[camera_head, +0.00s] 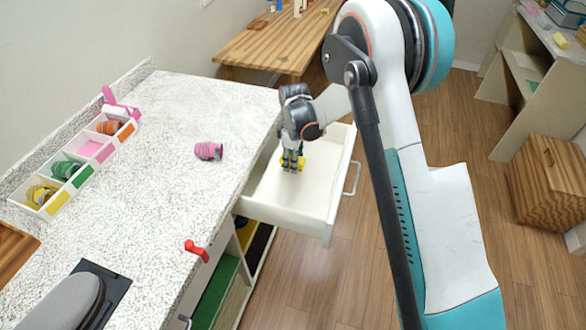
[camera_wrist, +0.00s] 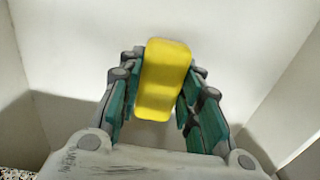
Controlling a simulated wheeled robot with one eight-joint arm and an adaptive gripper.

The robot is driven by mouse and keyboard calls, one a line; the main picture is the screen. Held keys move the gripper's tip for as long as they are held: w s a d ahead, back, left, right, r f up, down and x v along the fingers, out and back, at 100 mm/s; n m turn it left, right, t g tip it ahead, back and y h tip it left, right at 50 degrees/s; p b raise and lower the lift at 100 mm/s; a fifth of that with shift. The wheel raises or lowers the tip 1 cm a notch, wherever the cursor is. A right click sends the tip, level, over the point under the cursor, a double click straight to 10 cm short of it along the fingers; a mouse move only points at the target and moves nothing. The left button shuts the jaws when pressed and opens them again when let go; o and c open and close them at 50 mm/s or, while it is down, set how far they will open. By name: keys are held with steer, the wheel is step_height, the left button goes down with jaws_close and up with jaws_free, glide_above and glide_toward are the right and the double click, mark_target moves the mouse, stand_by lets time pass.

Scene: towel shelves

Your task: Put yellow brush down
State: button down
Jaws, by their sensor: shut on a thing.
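My gripper (camera_head: 292,164) is inside the open white drawer (camera_head: 328,178), under the counter's right end. It is shut on the yellow brush (camera_wrist: 163,78), which sits between the green-padded fingers in the wrist view. In the head view only small yellow parts of the brush (camera_head: 300,163) show around the fingertips, low in the drawer. I cannot tell whether the brush touches the drawer floor. The brush's bristles are not visible. The drawer walls surround the gripper, and the rest of the drawer floor looks empty.
The speckled counter (camera_head: 160,150) holds a pink rolled item (camera_head: 208,151), a red item (camera_head: 196,251) and a divided tray (camera_head: 53,207) with coloured rolls. A wooden table (camera_head: 275,45) stands behind. A wooden cabinet (camera_head: 548,185) stands at right, with open floor between.

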step_height(320, 180, down, 4)
steer(key=shift+r+b, duration=0.25)
steer(key=shift+b, duration=0.2)
steer(key=shift+r, duration=0.1)
steer(key=shift+f+b, duration=0.35)
steer(key=shift+s+f, duration=0.1)
steer(key=c, duration=1.2)
jaws_free()
steer(key=shift+c, duration=0.2)
steer(key=shift+o, duration=0.4)
steer(key=shift+f, duration=0.1)
